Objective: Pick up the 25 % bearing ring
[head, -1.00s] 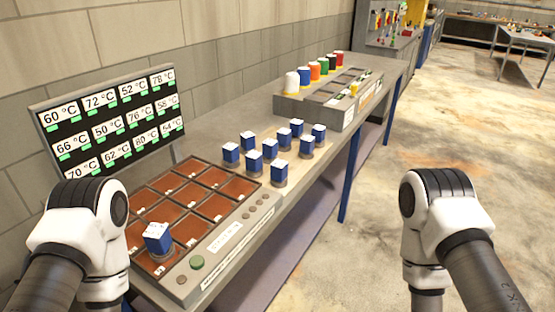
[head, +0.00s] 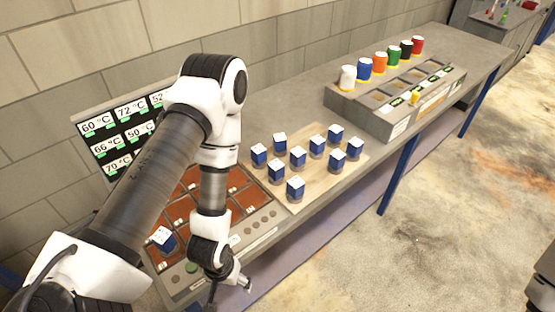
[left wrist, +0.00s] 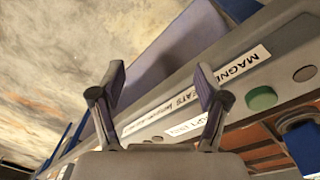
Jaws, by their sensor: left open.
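I cannot pick out a bearing ring marked 25 % in these views. Several blue blocks with white tops and grey bases stand on a wooden board (head: 318,181) on the bench. One more blue block (head: 163,239) sits on a near tile of the red-brown tiled panel (head: 262,234); it shows partly at the right edge of the left wrist view. My left gripper (head: 230,291) is low at the front edge of the panel. In the left wrist view the left gripper (left wrist: 160,83) is open and empty, facing the panel's labelled front.
A temperature display (head: 103,130) stands behind the panel, partly hidden by my left arm. The floor (head: 440,230) at right is clear.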

